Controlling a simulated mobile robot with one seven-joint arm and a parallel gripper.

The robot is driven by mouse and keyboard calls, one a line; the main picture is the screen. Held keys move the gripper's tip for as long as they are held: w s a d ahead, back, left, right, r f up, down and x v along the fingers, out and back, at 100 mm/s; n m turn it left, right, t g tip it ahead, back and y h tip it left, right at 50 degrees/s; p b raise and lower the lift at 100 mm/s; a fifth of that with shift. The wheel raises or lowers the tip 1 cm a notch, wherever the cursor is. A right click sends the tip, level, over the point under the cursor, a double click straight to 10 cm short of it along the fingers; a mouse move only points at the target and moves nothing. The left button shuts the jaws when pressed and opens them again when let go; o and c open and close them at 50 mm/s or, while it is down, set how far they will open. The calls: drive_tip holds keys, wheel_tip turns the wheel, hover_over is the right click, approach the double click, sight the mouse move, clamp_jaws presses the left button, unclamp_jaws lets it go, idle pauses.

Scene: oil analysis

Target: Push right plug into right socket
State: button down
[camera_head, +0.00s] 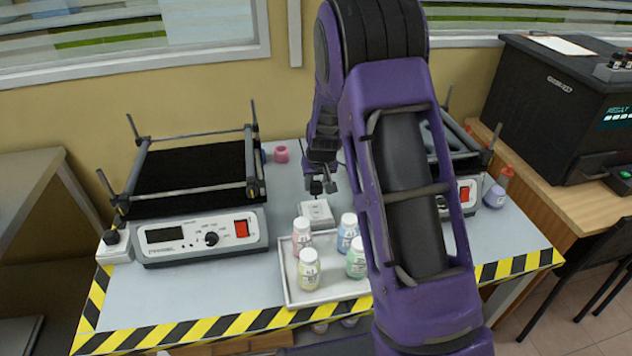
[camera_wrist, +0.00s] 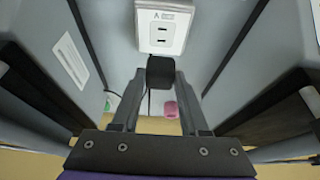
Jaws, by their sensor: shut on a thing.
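The right socket (camera_head: 316,213) is a white block on the table, just behind the bottle tray. In the wrist view the socket (camera_wrist: 162,32) shows its face with two slots and a letter A. My gripper (camera_head: 318,187) is above and slightly behind the socket, pointing down. In the wrist view my gripper (camera_wrist: 160,80) is shut on the right plug (camera_wrist: 160,70), a small black block with a cord trailing from it. The plug's end lies close to the socket's edge in that view and is apart from the slots. The plug's prongs are hidden.
A white tray (camera_head: 288,292) with several capped bottles stands in front of the socket. A shaker (camera_head: 205,235) is on the left, another (camera_head: 466,192) on the right, partly behind my arm. A white block with a black plug (camera_head: 115,245) sits far left. A pink cap (camera_head: 281,154) lies behind.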

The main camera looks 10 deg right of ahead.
sight(317, 194)
drive_tip(key=shift+f+b, duration=1.65)
drive_tip(key=shift+f, duration=1.2)
drive_tip(key=shift+b, duration=0.45)
drive_tip(key=shift+f+b, duration=0.5)
drive_tip(key=shift+f, duration=0.1)
drive_tip(key=shift+c, duration=1.7)
unclamp_jaws()
drive_tip(key=p+v, duration=0.2)
drive_tip(key=v, duration=1.5)
drive_tip(key=shift+r, duration=0.25)
